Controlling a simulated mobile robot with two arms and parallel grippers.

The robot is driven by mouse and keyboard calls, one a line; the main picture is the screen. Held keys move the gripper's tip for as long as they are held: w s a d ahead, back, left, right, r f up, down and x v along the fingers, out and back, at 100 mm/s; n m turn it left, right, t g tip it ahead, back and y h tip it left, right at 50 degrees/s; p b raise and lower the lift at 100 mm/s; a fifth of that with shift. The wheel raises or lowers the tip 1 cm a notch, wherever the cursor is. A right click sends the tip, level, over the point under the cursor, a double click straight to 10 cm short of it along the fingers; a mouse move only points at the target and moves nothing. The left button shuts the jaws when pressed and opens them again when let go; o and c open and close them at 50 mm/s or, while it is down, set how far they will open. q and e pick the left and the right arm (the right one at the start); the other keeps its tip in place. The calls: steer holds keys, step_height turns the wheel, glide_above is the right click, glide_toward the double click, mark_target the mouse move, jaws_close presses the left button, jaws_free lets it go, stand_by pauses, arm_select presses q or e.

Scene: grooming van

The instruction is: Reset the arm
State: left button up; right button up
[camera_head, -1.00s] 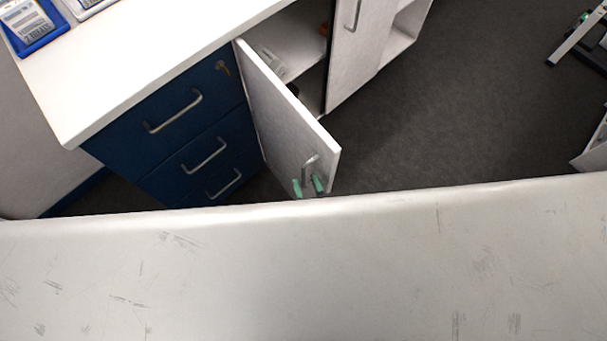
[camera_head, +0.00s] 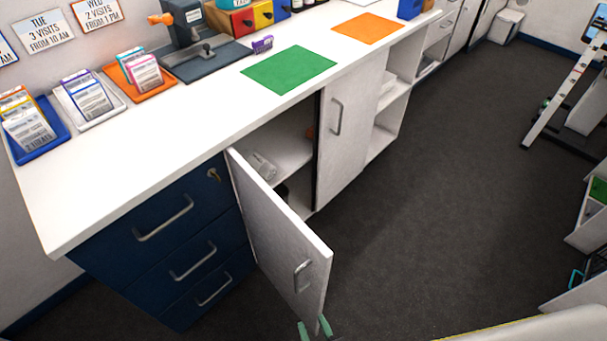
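My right gripper (camera_head: 315,328) shows at the bottom edge of the head view as two green fingertips with a gap between them. It is open and empty. It is just below the handle (camera_head: 302,276) of the open white cabinet door (camera_head: 278,232) and apart from that handle. My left gripper is not in view.
The white counter (camera_head: 200,130) runs along the left and back, above blue drawers (camera_head: 175,240) and an open cabinet compartment (camera_head: 285,150). Dark floor (camera_head: 430,220) is free to the right. A wheeled stand (camera_head: 560,105) and a shelf unit (camera_head: 590,215) stand at the far right.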

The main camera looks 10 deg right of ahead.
steer(key=s+d+f+g+h+p, duration=0.1)
steer(key=s+d+f+g, duration=0.25)
steer(key=f, duration=0.45)
steer(key=s+d+f+n+g, duration=0.1)
steer(key=s+d+f+g, duration=0.25)
steer(key=f, duration=0.55)
steer(key=s+d+f+g+h+p, duration=0.1)
steer(key=s+d+f+g, duration=0.3)
steer(key=f, duration=0.4)
steer(key=s+d+f+m+g+h, duration=0.1)
steer(key=s+d+f+g+h, duration=0.1)
steer(key=s+d+f+g, duration=0.2)
steer(key=s+d+g, duration=0.1)
steer(key=s+d, duration=0.2)
steer(key=shift+s+d+f+g, duration=0.15)
steer(key=shift+d+f+g, duration=0.05)
steer(key=shift+d+g, duration=0.1)
steer(key=shift+s, duration=0.1)
